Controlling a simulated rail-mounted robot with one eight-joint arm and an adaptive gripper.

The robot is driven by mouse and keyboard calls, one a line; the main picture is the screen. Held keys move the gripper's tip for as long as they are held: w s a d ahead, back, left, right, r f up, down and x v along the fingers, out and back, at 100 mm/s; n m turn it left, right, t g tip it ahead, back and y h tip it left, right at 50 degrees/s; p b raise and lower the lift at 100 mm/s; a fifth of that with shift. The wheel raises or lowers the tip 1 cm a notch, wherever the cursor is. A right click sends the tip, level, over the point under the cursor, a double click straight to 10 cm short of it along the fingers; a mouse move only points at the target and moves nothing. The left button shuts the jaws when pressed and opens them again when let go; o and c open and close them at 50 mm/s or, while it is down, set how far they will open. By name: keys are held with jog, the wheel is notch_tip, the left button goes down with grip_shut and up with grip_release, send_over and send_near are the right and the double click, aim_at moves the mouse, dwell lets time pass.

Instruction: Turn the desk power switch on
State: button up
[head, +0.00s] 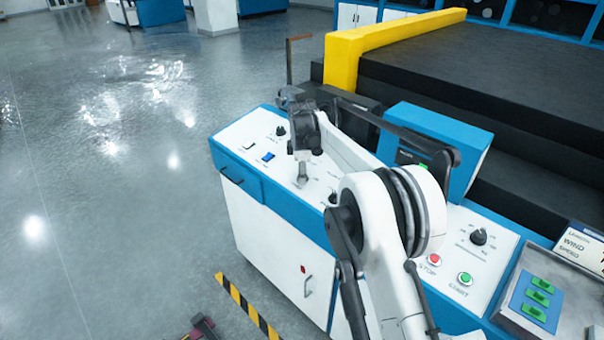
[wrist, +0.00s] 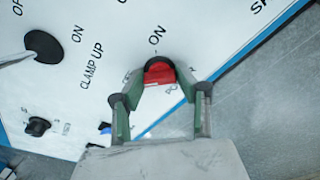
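The desk power switch shows in the wrist view as a red switch (wrist: 159,75) with a black part at its top edge. It sits below an ON label, and a label under it is partly covered. My gripper (wrist: 160,85) has its two green-padded fingers apart, one on each side of the switch; I cannot tell whether they touch it. In the head view my gripper (head: 302,180) points down at the white panel of the blue-edged desk (head: 230,147). The red switch is hidden there.
A blue switch (head: 268,156) and a black knob (head: 281,131) are on the panel near my gripper. A red STOP button (head: 435,260) and green START button (head: 465,279) are at the right. A blue box (head: 435,135) and the yellow-edged machine (head: 345,62) stand behind. Open floor is at the left.

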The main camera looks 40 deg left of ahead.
jog(key=c, duration=0.4)
jog(key=shift+o, duration=0.2)
jog(key=m+b, duration=0.3)
jog(key=shift+f+m+b, duration=0.2)
jog(key=shift+m+b, duration=0.15)
jog(key=shift+m, duration=0.05)
jog(key=m+t+b, duration=0.1)
jog(key=m+b, duration=0.2)
jog(key=m, duration=0.1)
jog(key=shift+s+m, duration=0.1)
jog(key=shift+m, duration=0.2)
jog(key=m+b, duration=0.1)
jog(key=m, duration=0.3)
jog(key=shift+r+t+b, duration=0.1)
jog(key=shift+t+b, duration=0.2)
jog(key=shift+b, duration=0.05)
jog(key=shift+r+m+t+b, duration=0.1)
jog(key=shift+m+t+b, duration=0.35)
jog(key=shift+m, duration=2.35)
